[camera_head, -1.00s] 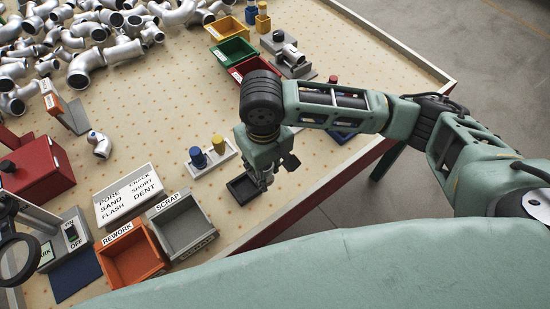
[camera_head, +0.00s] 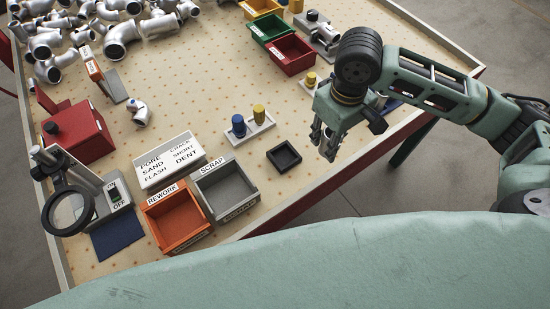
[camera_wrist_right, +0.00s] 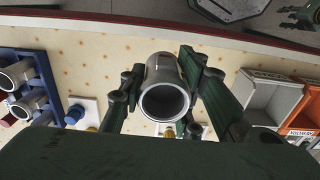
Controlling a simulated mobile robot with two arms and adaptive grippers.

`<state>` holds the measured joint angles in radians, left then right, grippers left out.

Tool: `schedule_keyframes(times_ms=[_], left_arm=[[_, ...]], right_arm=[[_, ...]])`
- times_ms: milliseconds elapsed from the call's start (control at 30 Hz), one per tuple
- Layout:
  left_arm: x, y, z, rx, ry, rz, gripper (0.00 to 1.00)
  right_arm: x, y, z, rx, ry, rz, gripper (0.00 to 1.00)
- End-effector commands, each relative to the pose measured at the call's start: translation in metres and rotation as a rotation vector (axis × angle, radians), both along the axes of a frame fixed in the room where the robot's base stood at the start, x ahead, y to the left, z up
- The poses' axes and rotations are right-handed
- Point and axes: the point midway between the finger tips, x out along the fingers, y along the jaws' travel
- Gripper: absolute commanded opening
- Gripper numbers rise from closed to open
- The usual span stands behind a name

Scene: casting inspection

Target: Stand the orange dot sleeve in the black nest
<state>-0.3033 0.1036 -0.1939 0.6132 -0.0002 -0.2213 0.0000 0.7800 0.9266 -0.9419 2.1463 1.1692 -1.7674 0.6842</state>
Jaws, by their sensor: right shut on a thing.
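The black nest (camera_head: 284,156) is a small square tray lying on the table, and it looks empty in the head view. My right gripper (camera_head: 324,142) is to the right of the nest, above the table's front edge. In the right wrist view it is shut on a silver, open-ended sleeve (camera_wrist_right: 165,92), with one finger on each side. The sleeve's open mouth faces the wrist camera. No orange dot shows on its visible side.
A white holder (camera_head: 250,132) with blue and yellow plugs stands behind the nest. A blue rack (camera_wrist_right: 38,62) holds silver parts.

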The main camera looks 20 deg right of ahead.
Motion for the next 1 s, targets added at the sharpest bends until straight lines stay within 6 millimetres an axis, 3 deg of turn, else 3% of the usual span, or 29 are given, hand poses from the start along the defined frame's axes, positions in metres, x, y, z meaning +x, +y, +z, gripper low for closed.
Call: schedule_keyframes(times_ms=[267, 500, 667, 1000], left_arm=[[0.006, -0.034, 0.009, -0.041, -0.012, 0.0, 0.4], [0.011, -0.028, 0.013, -0.034, -0.018, -0.002, 0.4], [0.009, -0.019, 0.014, -0.023, -0.015, 0.0, 0.4], [0.007, -0.018, 0.02, -0.021, -0.012, 0.002, 0.4]], right_arm=[[0.034, 0.05, -0.032, 0.004, -0.001, 0.002, 0.0], [0.059, 0.084, -0.059, 0.002, -0.002, 0.002, 0.0], [0.064, 0.091, -0.066, 0.002, -0.002, 0.001, 0.0], [0.064, 0.09, -0.105, 0.0, -0.002, 0.002, 0.0]])
